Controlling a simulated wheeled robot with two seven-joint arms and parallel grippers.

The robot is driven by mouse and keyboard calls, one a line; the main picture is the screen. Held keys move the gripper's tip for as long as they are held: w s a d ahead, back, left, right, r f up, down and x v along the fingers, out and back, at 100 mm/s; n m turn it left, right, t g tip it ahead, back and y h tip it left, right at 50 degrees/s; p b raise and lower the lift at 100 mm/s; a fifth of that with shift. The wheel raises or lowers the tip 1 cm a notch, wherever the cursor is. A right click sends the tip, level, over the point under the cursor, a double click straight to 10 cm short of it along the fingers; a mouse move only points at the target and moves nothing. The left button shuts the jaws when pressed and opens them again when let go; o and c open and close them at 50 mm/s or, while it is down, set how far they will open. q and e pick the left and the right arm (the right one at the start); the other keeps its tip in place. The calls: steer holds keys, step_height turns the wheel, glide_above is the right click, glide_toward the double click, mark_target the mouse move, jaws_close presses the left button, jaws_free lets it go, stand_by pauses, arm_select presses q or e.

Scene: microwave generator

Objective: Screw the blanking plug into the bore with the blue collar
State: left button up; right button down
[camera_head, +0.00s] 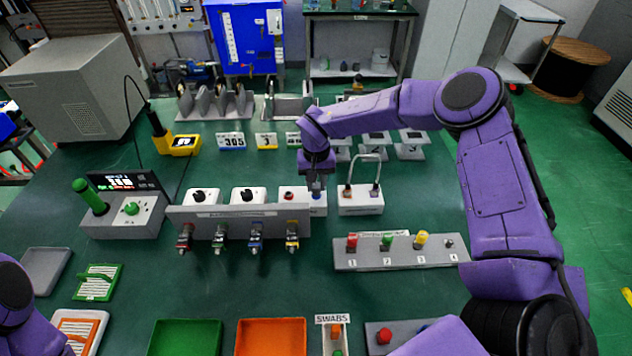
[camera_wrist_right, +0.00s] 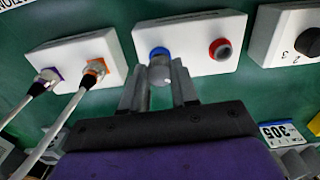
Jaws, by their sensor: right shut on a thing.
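My right gripper (camera_head: 317,194) points down at the white two-bore box (camera_head: 303,205) behind the grey rail. In the right wrist view, its fingers (camera_wrist_right: 160,88) are shut on a grey, cylindrical blanking plug (camera_wrist_right: 160,74). The plug is lined up with the bore with the blue collar (camera_wrist_right: 159,52) on the white box (camera_wrist_right: 190,60). Its end is at or very close to the collar; I cannot tell how far it is in. The bore with the red collar (camera_wrist_right: 220,49) beside it is empty. My left gripper is out of view; only part of its arm shows at the left.
A white box (camera_head: 360,205) with a looped cable stands right of the gripper. A rail (camera_head: 240,213) with several coloured valves is in front. A numbered rack (camera_head: 400,260) holds red, green and yellow plugs. Green (camera_head: 187,338) and orange (camera_head: 271,338) trays lie nearer.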

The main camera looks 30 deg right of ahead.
mark_target(316, 185)
steer(key=shift+f, duration=0.55)
stand_by(0.4)
steer(key=c, duration=0.8)
jaws_free()
steer(key=shift+r, duration=0.1)
steer(key=shift+r+b, duration=0.35)
steer(key=shift+r, duration=0.05)
step_height(316, 185, up, 10)
steer(key=shift+f+b, duration=0.2)
steer(key=shift+b, duration=0.65)
